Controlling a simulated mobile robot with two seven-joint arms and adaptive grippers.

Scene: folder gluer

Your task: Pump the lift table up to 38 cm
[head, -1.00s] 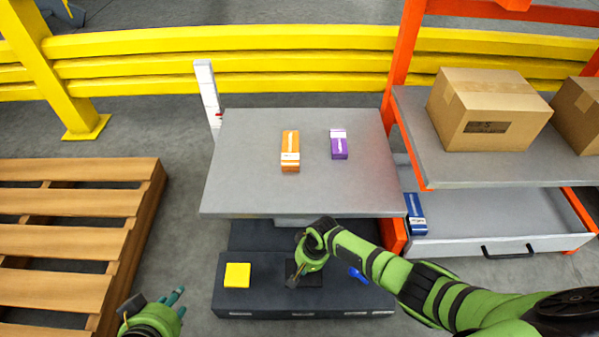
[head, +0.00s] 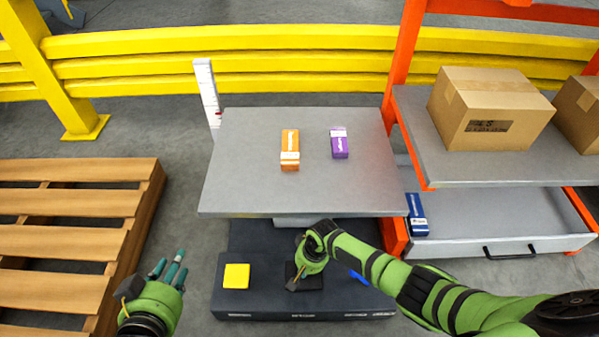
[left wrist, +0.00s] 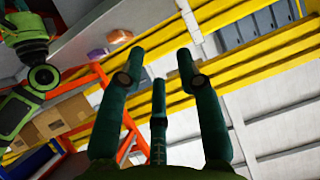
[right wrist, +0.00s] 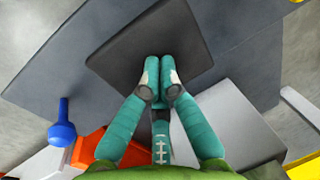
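The lift table's grey top (head: 240,180) stands above its dark base (head: 230,300). The base carries a yellow pad (head: 236,276) at left, a black pedal (head: 308,280) in the middle and a blue lever (head: 358,277) at right, partly behind my right arm. My right gripper (head: 292,287) is over the pedal. In the right wrist view its fingertips (right wrist: 160,80) are together against the black pedal (right wrist: 120,55), with nothing between them. My left gripper (head: 170,270) is open and empty, left of the base. A white scale (head: 207,88) with a red marker stands behind the table; its figures are unreadable.
An orange box (head: 290,150) and a purple box (head: 340,144) lie on the table top. A wooden pallet (head: 70,225) is at left. An orange-framed shelf (head: 450,165) with cartons (head: 490,108) and an open drawer (head: 480,225) is at right. Yellow rails (head: 300,65) run behind.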

